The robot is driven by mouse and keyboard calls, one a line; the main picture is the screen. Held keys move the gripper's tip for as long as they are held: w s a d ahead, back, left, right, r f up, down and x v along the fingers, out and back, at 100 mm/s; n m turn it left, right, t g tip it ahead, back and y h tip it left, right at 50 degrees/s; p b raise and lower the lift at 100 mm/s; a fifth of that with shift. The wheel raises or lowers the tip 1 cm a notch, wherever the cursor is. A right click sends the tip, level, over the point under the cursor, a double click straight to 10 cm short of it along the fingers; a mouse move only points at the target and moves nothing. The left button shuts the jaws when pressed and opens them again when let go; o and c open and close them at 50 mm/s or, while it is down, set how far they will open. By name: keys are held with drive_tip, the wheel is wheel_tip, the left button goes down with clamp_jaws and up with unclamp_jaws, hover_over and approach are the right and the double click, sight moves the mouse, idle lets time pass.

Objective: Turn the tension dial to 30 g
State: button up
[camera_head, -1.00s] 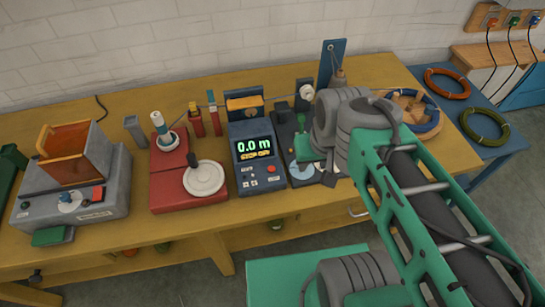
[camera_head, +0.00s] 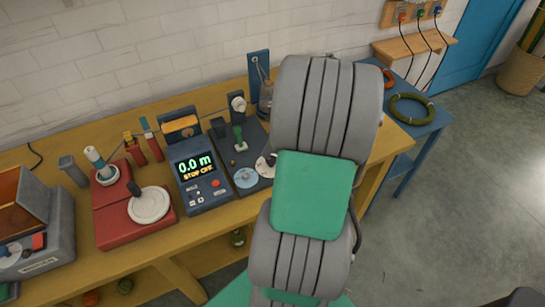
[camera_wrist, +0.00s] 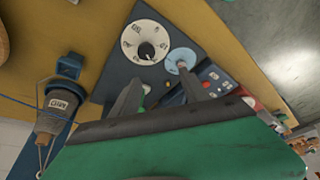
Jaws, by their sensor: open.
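The white tension dial (camera_wrist: 145,43) has printed numbers and a small black knob at its centre. It sits on a dark base plate (camera_wrist: 112,68), beside a light blue disc (camera_wrist: 180,60). The exact dial setting is too small to read surely. My gripper (camera_wrist: 158,84) is open and empty, its two fingers pointing toward the plate and apart from the dial. In the head view the white dial (camera_head: 264,166) is partly covered by my arm, next to the light blue disc (camera_head: 246,178). My gripper is hidden there.
A meter (camera_head: 197,182) reading 0.0 m stands left of the plate, with a red winder (camera_head: 115,222) further left. A green lever (camera_head: 239,140) rises from the plate. A grey cone-shaped part (camera_wrist: 52,118) is at left in the wrist view. A blue side table (camera_head: 424,128) stands right.

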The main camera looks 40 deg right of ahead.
drive_tip(key=shift+n, duration=0.4)
drive_tip(key=f, duration=0.2)
drive_tip(key=d+f, duration=0.1)
drive_tip(key=f, duration=0.5)
drive_tip(key=shift+w+d+f, duration=0.25)
drive_tip(key=shift+w+d, duration=0.1)
clamp_jaws()
